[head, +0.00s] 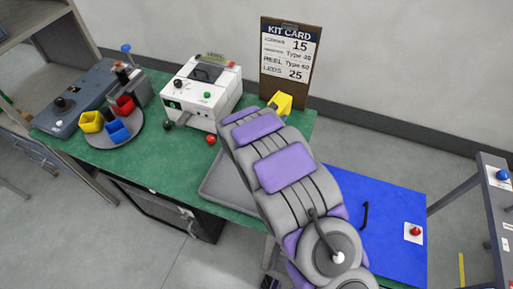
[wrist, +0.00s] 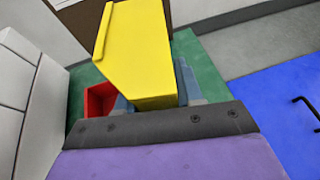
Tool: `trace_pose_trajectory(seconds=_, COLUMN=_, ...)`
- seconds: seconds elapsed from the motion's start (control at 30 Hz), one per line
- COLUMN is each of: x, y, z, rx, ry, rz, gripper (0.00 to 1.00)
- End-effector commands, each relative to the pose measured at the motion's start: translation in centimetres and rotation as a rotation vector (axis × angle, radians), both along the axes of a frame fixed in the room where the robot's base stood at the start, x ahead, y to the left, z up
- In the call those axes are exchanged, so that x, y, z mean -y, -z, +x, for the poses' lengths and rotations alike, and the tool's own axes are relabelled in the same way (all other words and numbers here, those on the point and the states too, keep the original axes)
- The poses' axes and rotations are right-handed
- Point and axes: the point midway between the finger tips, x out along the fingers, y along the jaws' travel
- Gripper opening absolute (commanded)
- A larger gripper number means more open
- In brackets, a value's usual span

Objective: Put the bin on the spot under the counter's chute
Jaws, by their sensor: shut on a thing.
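A yellow bin (wrist: 140,55) is held tilted in my gripper (wrist: 157,92), whose blue-grey fingers show at its sides in the wrist view. In the head view the yellow bin (head: 282,102) is beyond the end of my arm, in front of the kit card; my fingers are mostly hidden there. The white counter (head: 202,92) stands to the left of it on the green mat, with a green 0 on its display. I cannot make out its chute or the spot under it. A red open bin-like thing (wrist: 98,100) shows left of the held bin in the wrist view.
A round carousel (head: 113,140) with yellow, red and blue bins stands left of the counter. The kit card (head: 290,60) leans at the back. A grey tray (head: 222,190) lies partly under my arm. A blue mat (head: 390,205) with a red button (head: 415,231) is at right.

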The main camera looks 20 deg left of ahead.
Motion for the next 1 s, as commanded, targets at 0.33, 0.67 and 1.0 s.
trace_pose_trajectory(seconds=0.33, x=-0.1, y=5.6, z=-0.2, rx=-0.002, ry=0.001, rz=-0.005, gripper=0.04)
trace_pose_trajectory(seconds=0.67, x=-0.3, y=8.9, z=-0.2, rx=-0.004, ry=0.002, rz=-0.003, gripper=0.04)
trace_pose_trajectory(seconds=1.0, x=0.0, y=9.9, z=-0.1, rx=-0.001, ry=0.001, rz=-0.001, gripper=0.04)
